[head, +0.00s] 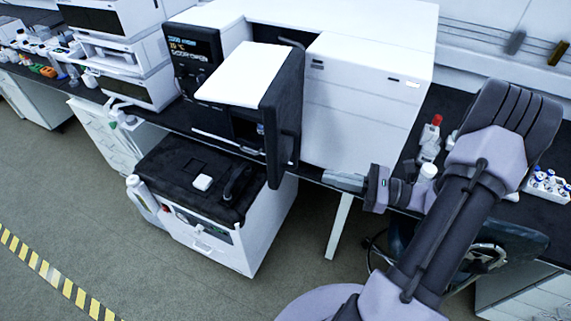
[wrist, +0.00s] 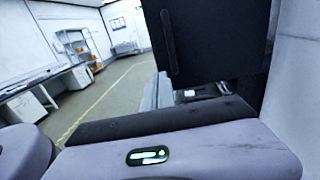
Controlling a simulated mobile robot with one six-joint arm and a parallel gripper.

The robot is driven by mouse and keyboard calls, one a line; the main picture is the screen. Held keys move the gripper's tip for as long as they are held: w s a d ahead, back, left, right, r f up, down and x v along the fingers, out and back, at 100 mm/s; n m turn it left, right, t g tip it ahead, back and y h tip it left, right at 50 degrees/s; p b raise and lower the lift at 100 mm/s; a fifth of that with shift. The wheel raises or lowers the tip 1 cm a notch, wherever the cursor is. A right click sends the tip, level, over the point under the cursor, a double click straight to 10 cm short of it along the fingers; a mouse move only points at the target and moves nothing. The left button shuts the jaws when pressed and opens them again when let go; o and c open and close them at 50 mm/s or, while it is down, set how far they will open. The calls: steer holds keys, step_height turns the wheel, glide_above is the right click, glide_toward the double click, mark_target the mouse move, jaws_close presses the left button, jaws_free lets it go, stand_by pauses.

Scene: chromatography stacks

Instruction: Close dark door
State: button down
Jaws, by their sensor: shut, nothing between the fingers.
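The dark door (head: 286,112) stands open, swung out from the front of the white instrument (head: 362,105). It is seen nearly edge-on in the head view, with a dark handle bar along its right side. In the wrist view the door (wrist: 208,45) fills the upper middle as a dark panel. My gripper (head: 328,178) is shut and empty. In the head view it is right of the door's lower part, in front of the white instrument; a small gap shows between them. The instrument's dark opening is partly hidden behind the door.
The display (head: 192,46) left of the opening appears to read "door open". A low white cabinet with a black top (head: 200,178) stands on the floor below the door. Bottles and a vial rack (head: 546,186) are on the bench at right. Floor at front left is clear.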

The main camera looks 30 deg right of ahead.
mark_target(278, 167)
steer(key=b+x, duration=0.2)
steer(key=x, duration=0.9)
steer(key=shift+s, duration=0.15)
steer(key=shift+a, duration=0.15)
